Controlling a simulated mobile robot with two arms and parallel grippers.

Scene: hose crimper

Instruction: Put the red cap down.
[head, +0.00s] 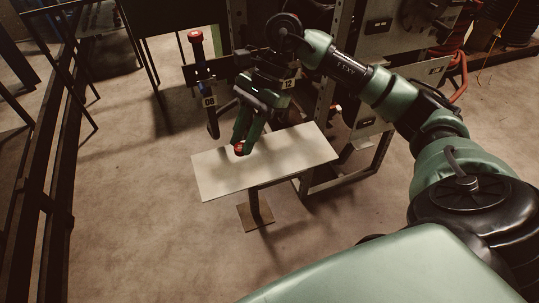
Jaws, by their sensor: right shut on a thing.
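The red cap (239,149) is between the fingertips of my right gripper (241,142), which points down and is shut on it. The cap is just over the left half of a pale table top (300,153); I cannot tell whether it touches the surface. The fingers hide part of the cap. My left gripper is not in the view.
A post with a red top (195,36) and a tag reading 08 (209,101) stands behind the table's left side. A metal frame (338,60) stands at the back right. The table's right half is bare.

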